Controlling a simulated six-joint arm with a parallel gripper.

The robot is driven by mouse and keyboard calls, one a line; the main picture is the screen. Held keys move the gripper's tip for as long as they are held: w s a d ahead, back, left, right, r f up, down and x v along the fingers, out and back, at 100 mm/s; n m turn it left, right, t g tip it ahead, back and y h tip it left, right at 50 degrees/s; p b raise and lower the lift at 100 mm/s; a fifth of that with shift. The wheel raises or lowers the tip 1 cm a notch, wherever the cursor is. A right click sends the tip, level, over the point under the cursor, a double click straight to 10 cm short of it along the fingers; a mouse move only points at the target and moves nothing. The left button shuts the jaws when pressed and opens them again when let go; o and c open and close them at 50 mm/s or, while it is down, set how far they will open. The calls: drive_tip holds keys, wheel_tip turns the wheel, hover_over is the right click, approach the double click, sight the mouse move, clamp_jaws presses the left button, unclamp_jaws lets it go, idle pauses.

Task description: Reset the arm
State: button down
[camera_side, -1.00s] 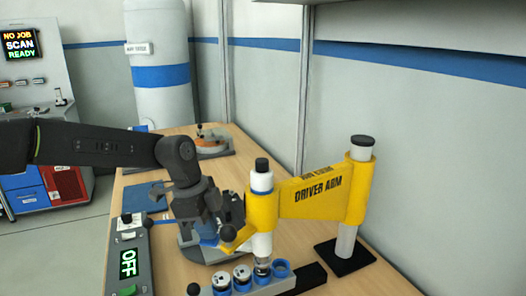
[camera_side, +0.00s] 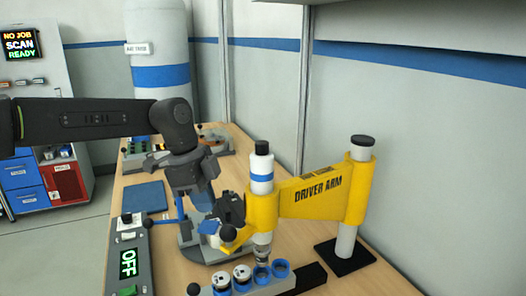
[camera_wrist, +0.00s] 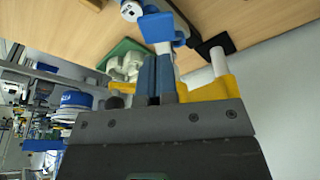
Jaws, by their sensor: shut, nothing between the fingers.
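The yellow driver arm (camera_side: 318,196), lettered DRIVER ARM, reaches left from a grey post (camera_side: 347,243) on a black base. Its left end holds an upright white driver (camera_side: 261,166) with a blue band and black cap, above a row of blue-ringed cups (camera_side: 262,274). A black ball knob (camera_side: 228,233) sits at the arm's left end. My gripper (camera_side: 204,200) is left of the driver, pointing down; other parts partly hide its tips. In the wrist view its blue fingers (camera_wrist: 157,62) are together and empty, and the yellow arm (camera_wrist: 207,89) shows behind.
The wall runs along the right. Bare wood shows at the front right.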

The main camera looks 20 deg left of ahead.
drive_tip(key=shift+r, duration=0.35)
idle(0.3)
drive_tip(key=shift+s+a+r, duration=0.2)
drive_tip(key=shift+a+r, duration=0.05)
drive_tip(key=s+a+n+t+y, duration=0.1)
drive_tip(key=s+a+n, duration=0.4)
drive_tip(key=s, duration=0.3)
drive_tip(key=s+a+f+n+t+y, duration=0.1)
drive_tip(key=s+a+n+t, duration=0.1)
drive_tip(key=s+a+n, duration=0.3)
drive_tip(key=s+a+f+n+t, duration=0.1)
drive_tip(key=s+a+n, duration=0.4)
drive_tip(key=s, duration=0.8)
drive_tip(key=shift+n+t+y, duration=0.3)
drive_tip(key=shift+t+y, duration=0.1)
drive_tip(key=shift+t, duration=0.1)
drive_tip(key=shift+r, duration=0.1)
